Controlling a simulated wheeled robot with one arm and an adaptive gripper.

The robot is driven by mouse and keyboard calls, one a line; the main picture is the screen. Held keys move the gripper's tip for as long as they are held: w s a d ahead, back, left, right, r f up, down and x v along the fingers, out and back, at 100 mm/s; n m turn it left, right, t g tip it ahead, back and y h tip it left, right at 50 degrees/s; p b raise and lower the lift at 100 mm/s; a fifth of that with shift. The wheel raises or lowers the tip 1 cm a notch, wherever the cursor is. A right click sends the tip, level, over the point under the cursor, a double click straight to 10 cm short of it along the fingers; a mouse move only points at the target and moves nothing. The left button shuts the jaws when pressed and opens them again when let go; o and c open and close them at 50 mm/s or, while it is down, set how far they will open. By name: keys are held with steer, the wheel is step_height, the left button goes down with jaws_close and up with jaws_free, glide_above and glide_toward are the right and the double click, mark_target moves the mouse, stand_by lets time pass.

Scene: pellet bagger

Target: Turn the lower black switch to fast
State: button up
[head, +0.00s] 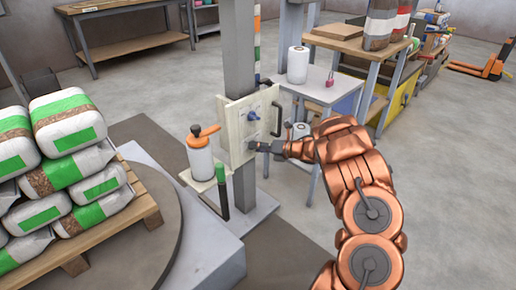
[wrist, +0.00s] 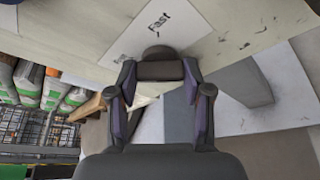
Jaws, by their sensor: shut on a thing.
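A cream control panel (head: 236,145) stands on a grey post, with a blue switch (head: 253,116) on its upper part. My gripper (head: 262,146) is at the lower part of the panel and hides the lower switch in the head view. In the wrist view the lower black switch (wrist: 160,68) sits between my fingertips, and my gripper (wrist: 160,78) is shut on it. A white label (wrist: 150,32) behind it reads "Fast" just above the switch. Smaller print on its left side is too small to read. The switch's pointer direction cannot be made out.
A black handle (head: 280,119) stands out at the panel's right edge. An orange-topped bottle (head: 200,155) stands left of the panel. A pallet (head: 150,195) of stacked bags is at the left. A small table (head: 318,82) stands behind; open floor lies to the right.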

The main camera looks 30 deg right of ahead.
steer(key=shift+c, duration=1.3)
steer(key=shift+f+m+t+y+p, duration=0.1)
steer(key=shift+m+t+y+p, duration=0.7)
steer(key=shift+m, duration=2.05)
steer(key=shift+f+m+t+y+p, duration=0.15)
steer(key=shift+m+t+p, duration=0.6)
steer(key=shift+m, duration=2.05)
steer(key=shift+f+m+t+y+p, duration=0.1)
steer(key=shift+m+t+y+p, duration=0.35)
steer(key=shift+m+t, duration=1.6)
steer(key=shift+m+g, duration=0.8)
steer(key=shift+m, duration=0.2)
steer(key=o, duration=1.2)
steer(key=shift+c, duration=0.2)
